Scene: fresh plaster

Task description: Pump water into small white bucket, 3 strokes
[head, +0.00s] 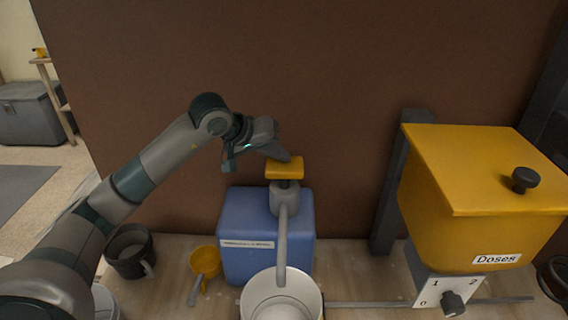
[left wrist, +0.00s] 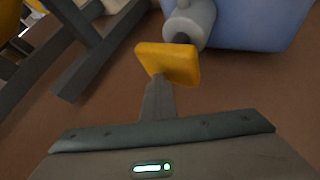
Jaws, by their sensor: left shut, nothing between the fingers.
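A blue water container (head: 262,225) stands on the bench with a grey pump and spout (head: 283,240) on top. The pump's yellow press head (head: 284,168) is raised above the grey collar. The spout points down over the white bucket (head: 258,298) at the front edge; a pale rounded shape covers part of its inside. My left gripper (head: 286,157) is shut and empty, its fingertips at the top of the yellow head. In the left wrist view the fingertips meet the yellow head (left wrist: 170,63); whether they touch it I cannot tell. My right gripper is not in view.
A yellow hopper labelled Doses (head: 480,190) with a numbered dial (head: 452,303) stands at the right. A yellow scoop (head: 204,264) and a dark grey mug-like pail (head: 130,250) stand left of the container. A brown wall (head: 330,80) rises behind.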

